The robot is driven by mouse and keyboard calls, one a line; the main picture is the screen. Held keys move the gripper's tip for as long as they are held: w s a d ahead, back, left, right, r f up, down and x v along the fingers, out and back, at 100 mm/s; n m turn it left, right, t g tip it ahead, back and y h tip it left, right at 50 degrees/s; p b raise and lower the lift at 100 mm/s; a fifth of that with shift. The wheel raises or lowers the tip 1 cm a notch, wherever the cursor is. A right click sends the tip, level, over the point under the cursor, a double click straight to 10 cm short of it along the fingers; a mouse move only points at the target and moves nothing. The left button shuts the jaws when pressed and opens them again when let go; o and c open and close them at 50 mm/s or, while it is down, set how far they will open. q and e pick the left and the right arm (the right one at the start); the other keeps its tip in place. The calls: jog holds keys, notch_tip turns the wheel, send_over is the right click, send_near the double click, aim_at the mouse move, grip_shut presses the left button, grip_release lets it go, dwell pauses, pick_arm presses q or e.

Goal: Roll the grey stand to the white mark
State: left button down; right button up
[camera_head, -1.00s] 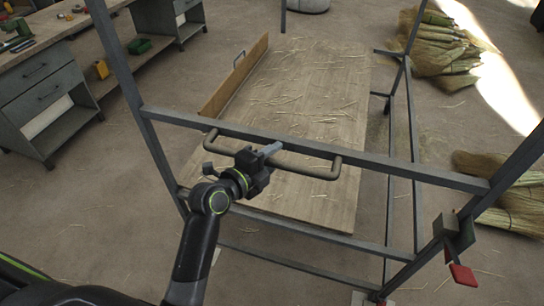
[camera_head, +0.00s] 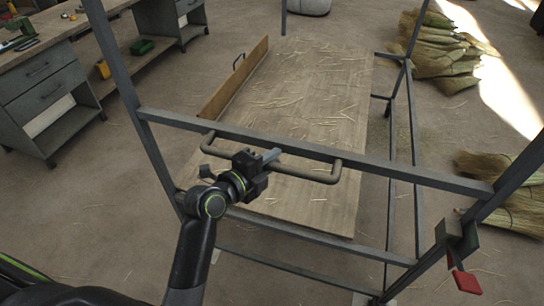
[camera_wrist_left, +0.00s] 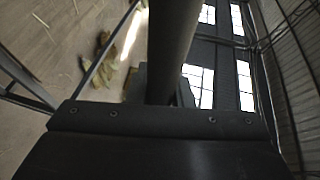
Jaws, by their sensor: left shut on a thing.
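The grey stand (camera_head: 400,168) is a metal frame with upright posts and a wooden board (camera_head: 305,110) inside it, strewn with straw. A brown bar handle (camera_head: 310,174) is fixed along its near rail. My left gripper (camera_head: 262,160) is shut on the handle, left of its middle. In the left wrist view, the handle bar (camera_wrist_left: 172,50) runs up from between the dark jaws. The white mark is not clearly seen; only small pale patches show on the floor by the stand's near feet. My right gripper is not in view.
A workbench with grey drawers (camera_head: 45,90) stands at the left. Bundles of broom straw (camera_head: 440,50) lie on the floor at the right, with more bundles (camera_head: 500,180) nearer the stand. A red and green piece (camera_head: 464,262) hangs on the right post.

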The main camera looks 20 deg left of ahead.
pick_arm(q)
jog(key=c, duration=1.5)
grip_release()
jog(key=shift+w, duration=0.25)
jog(key=shift+c, duration=0.2)
jog(key=shift+o, duration=1.2)
jog(key=shift+w+f, duration=0.1)
jog(key=shift+w, duration=0.15)
jog(key=p+v, duration=0.1)
jog(key=v, duration=1.6)
jog(key=shift+a, duration=0.1)
